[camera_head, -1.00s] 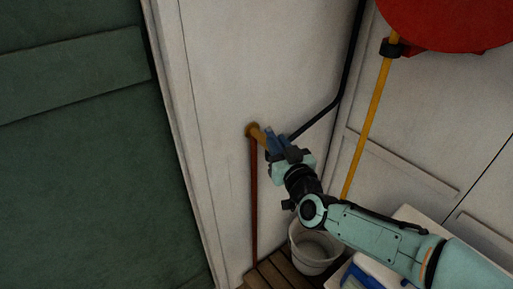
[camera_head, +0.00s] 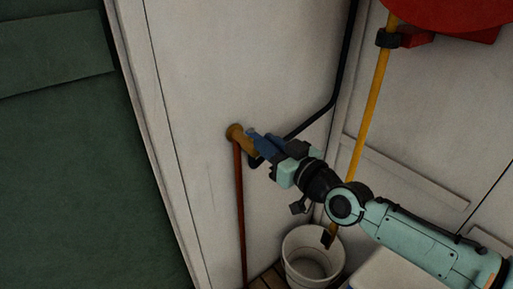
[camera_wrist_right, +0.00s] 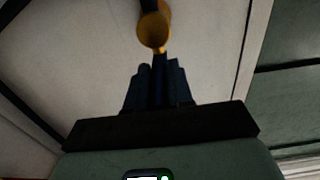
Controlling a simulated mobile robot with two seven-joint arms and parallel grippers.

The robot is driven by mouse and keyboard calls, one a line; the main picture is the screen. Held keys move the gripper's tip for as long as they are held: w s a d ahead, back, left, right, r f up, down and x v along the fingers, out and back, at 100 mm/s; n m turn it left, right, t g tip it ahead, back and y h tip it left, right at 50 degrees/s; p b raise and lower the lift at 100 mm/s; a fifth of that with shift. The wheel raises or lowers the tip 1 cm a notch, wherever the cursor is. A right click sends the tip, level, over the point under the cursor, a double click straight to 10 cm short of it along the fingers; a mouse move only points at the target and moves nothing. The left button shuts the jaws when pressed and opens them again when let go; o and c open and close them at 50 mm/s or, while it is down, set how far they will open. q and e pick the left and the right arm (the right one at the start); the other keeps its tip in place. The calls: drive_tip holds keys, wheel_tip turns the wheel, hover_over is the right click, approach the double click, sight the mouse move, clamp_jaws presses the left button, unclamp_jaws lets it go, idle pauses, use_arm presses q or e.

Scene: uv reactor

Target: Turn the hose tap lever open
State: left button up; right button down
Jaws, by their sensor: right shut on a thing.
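The hose tap is a brass fitting (camera_head: 236,132) on the white wall, with a red-brown pipe (camera_head: 240,205) running down below it. Its brass end also shows in the right wrist view (camera_wrist_right: 153,30), straight ahead of the fingers. My right gripper (camera_head: 256,143) is at the tap, its blue fingers closed together. In the right wrist view the fingers (camera_wrist_right: 157,85) are shut on a thin dark blue piece just under the brass, which looks like the tap lever. The fingers hide most of the lever, so its angle cannot be told. My left gripper is not in view.
A white bucket (camera_head: 312,258) stands on wooden slats below my right arm. A yellow hose (camera_head: 371,105) hangs from a red reel (camera_head: 455,12) at the right. A dark pipe (camera_head: 318,116) runs along the wall behind the gripper. A green panel (camera_head: 70,170) fills the left.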

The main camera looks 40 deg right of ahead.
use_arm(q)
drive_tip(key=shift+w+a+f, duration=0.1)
use_arm(e)
drive_tip(key=shift+f, duration=0.1)
drive_tip(key=c, duration=1)
unclamp_jaws()
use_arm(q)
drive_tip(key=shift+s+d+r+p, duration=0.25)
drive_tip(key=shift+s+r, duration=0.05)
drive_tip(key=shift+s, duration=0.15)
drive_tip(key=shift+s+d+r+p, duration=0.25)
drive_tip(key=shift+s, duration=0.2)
use_arm(e)
drive_tip(key=s+a, duration=0.1)
drive_tip(key=s, duration=1.2)
drive_tip(key=shift+s+a, duration=0.15)
drive_tip(key=shift+a, duration=0.1)
